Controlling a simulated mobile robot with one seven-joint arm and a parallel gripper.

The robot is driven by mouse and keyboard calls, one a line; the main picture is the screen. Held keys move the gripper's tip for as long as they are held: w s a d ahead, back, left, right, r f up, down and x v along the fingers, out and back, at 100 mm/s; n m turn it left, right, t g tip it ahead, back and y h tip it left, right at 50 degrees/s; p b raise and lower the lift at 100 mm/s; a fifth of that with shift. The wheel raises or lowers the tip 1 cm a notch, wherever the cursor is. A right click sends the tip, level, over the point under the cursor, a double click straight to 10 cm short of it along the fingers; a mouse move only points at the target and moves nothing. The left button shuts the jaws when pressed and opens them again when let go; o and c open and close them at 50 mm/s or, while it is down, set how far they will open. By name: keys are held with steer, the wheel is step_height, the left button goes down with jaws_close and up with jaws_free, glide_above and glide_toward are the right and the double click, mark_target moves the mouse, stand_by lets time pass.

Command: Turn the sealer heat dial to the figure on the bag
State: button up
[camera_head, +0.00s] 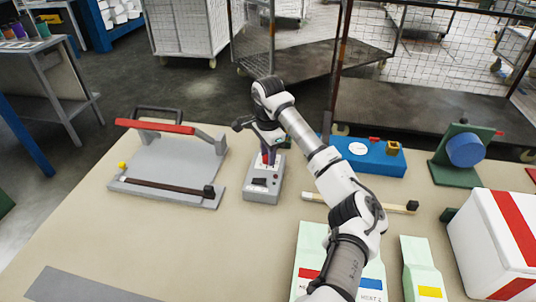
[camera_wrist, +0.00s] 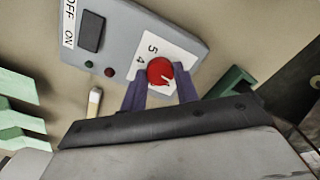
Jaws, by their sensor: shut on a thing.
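The grey control box (camera_head: 263,190) stands on the table at mid picture. The wrist view shows its red round dial (camera_wrist: 159,70) on a white plate with figures 5 and 4 visible; other figures are hidden. A white pointer mark on the dial points to the lower right in that view. My gripper (camera_wrist: 160,88) is shut on the dial, one finger on each side; it also shows over the box in the head view (camera_head: 268,157).
A grey press with a red handle (camera_head: 155,127) stands left of the box. A blue unit (camera_head: 372,163) with a dial face and a green stand (camera_head: 450,170) with a blue wheel are at the back right. A white box (camera_head: 482,240) stands right. A stick (camera_head: 385,205) lies in between.

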steer(key=m+b, duration=0.2)
steer(key=m, duration=0.1)
steer(key=shift+f, duration=0.1)
steer(key=m+b, duration=0.2)
steer(key=m, duration=0.2)
steer(key=m+b, duration=0.3)
steer(key=m, duration=0.3)
steer(key=m+b, duration=0.2)
steer(key=m, duration=0.4)
steer(key=shift+m, duration=0.3)
steer(key=m+b, duration=0.2)
steer(key=m, duration=0.4)
steer(key=shift+r, duration=0.2)
steer(key=o, duration=1)
